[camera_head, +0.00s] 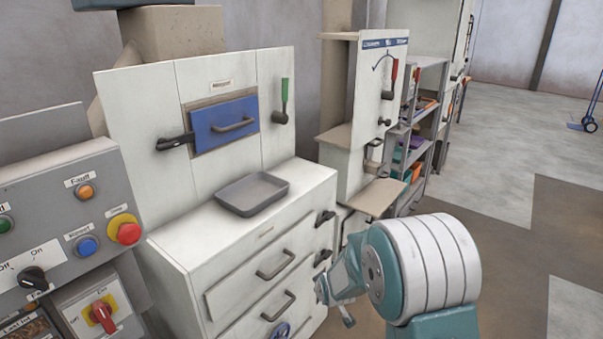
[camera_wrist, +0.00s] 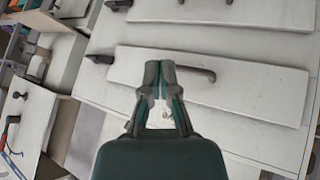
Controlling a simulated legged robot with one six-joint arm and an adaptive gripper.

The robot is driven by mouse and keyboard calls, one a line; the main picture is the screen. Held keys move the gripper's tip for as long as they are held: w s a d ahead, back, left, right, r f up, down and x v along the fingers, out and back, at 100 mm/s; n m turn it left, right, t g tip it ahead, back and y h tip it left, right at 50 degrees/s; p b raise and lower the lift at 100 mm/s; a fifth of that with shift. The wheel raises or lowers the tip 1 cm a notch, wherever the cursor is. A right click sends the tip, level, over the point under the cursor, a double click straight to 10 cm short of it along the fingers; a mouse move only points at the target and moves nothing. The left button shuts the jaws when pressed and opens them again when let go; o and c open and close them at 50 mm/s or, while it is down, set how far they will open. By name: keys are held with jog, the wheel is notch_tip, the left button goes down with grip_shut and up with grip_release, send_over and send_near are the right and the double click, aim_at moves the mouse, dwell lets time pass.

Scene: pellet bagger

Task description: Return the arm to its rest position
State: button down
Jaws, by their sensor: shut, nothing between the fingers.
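My gripper (camera_wrist: 160,76) shows in the wrist view with its two dark fingertips together and nothing between them. It is in front of the white cabinet's drawer fronts, and a dark drawer handle (camera_wrist: 195,72) appears just behind the fingertips. I cannot tell whether the fingers touch the handle. In the head view my teal and white arm reaches from the lower right toward the cabinet's right side.
The white cabinet (camera_head: 240,245) carries a grey tray (camera_head: 252,194) on top and a blue flap (camera_head: 225,122) above. A control panel (camera_head: 70,225) stands at the left. A shelf rack (camera_head: 425,110) stands farther back.

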jog(key=s+d+r+m, duration=0.25)
jog(key=s+r, duration=0.35)
jog(key=r, duration=0.3)
jog(key=s+d+r+m, duration=0.1)
jog(key=s+d+r, duration=0.3)
jog(key=s+r, duration=0.4)
jog(key=s+d+r+m+g, duration=0.1)
jog(key=s+r+m, duration=0.1)
jog(key=s, duration=0.7)
jog(key=s+d+r+m+g+h, duration=0.1)
jog(key=s+r, duration=0.4)
jog(key=s, duration=0.5)
jog(key=shift+s+d+m, duration=0.25)
jog(key=shift+d+m, duration=0.3)
jog(key=shift+d, duration=0.25)
